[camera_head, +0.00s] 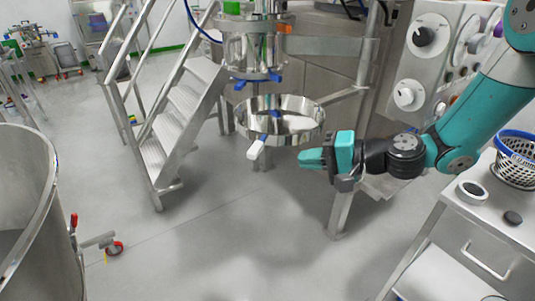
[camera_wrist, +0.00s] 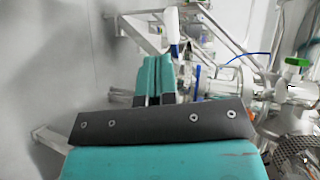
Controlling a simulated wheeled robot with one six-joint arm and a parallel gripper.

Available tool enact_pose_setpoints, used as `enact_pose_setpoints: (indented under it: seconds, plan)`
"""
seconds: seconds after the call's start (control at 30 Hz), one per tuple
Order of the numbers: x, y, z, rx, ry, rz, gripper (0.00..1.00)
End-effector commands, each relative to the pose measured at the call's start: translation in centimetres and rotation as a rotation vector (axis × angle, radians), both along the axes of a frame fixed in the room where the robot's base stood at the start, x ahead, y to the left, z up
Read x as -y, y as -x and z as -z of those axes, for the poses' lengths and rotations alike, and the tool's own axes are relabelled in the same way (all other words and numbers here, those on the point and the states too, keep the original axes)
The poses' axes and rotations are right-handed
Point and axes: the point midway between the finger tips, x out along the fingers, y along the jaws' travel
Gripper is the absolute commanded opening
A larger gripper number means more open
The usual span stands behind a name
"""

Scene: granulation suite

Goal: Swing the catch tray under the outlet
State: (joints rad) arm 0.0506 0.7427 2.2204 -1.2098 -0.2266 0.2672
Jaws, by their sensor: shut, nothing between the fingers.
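The catch tray (camera_head: 318,112) is a round, shallow, shiny steel pan in the middle of the head view. A white handle (camera_head: 254,150) sticks out from its near left side. The steel outlet (camera_head: 250,50), with blue clamps, is above the tray's left part, so the tray looks offset to the right. My gripper (camera_head: 304,158) is shut and empty, to the right of the handle and just below the tray's near rim, apart from the handle. In the wrist view the closed fingers (camera_wrist: 158,72) point toward a white piece (camera_wrist: 172,26), likely the handle.
Steel steps with rails (camera_head: 185,110) stand left of the outlet. A control panel with knobs (camera_head: 430,50) is behind my arm. A steel cart (camera_head: 455,235) with a blue-rimmed basket (camera_head: 518,150) is at right. A large steel vessel (camera_head: 40,170) is at left. The floor between is clear.

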Motion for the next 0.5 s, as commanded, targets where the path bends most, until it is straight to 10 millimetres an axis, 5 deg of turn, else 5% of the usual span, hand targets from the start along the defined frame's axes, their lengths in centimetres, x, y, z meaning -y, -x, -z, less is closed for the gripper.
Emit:
enact_pose_setpoints:
  seconds: [0.3, 0.5]
  plan:
    - [-6.1, -2.0, 1.3, 0.002, 0.001, -0.006, 0.0]
    - [-8.1, -2.8, 1.5, 0.0, 0.001, -0.004, 0.0]
